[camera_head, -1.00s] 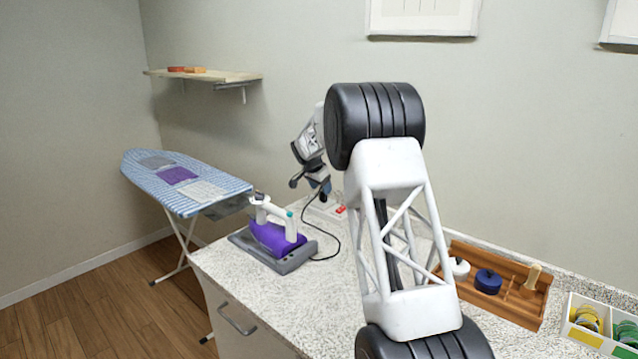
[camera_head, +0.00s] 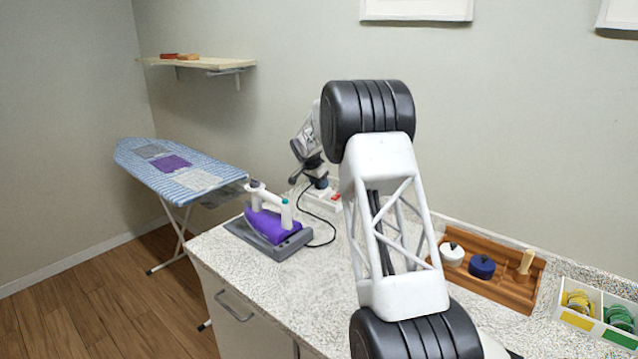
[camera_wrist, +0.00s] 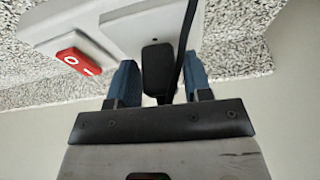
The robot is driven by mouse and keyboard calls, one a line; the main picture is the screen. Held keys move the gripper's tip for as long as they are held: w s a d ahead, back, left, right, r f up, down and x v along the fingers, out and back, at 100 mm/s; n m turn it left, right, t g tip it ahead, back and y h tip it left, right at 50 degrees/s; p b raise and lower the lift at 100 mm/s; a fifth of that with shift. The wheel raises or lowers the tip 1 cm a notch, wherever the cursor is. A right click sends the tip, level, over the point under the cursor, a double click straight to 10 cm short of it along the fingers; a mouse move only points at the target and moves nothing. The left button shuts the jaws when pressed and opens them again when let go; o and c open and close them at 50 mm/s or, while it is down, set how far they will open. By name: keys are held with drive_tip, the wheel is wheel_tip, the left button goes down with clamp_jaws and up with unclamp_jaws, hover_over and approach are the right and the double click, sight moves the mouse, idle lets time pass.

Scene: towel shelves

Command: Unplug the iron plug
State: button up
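The purple iron (camera_head: 272,224) stands on its grey base (camera_head: 268,250) on the counter, and its black cord (camera_head: 333,232) runs toward a white power strip (camera_head: 325,200) by the wall. In the wrist view the power strip (camera_wrist: 110,28) has a red switch (camera_wrist: 77,61). A black plug (camera_wrist: 156,70) sits against its face with a black cord (camera_wrist: 187,45) beside it. My gripper (camera_wrist: 160,82) is open, its two blue fingers on either side of the plug, with small gaps visible. In the head view my gripper (camera_head: 319,184) is just above the strip, its fingertips hard to make out.
The ironing board (camera_head: 180,170) stands to the left of the counter (camera_head: 300,290). A wooden tray (camera_head: 507,285) with lidded jars and a divided white box (camera_head: 600,325) are on the right. A wall shelf (camera_head: 215,64) hangs at upper left. My arm covers the middle of the view.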

drive_tip(key=c, duration=0.6)
drive_tip(key=shift+r, duration=0.1)
drive_tip(key=shift+r, duration=2.1)
drive_tip(key=shift+r, duration=0.15)
drive_tip(key=shift+r, duration=1.95)
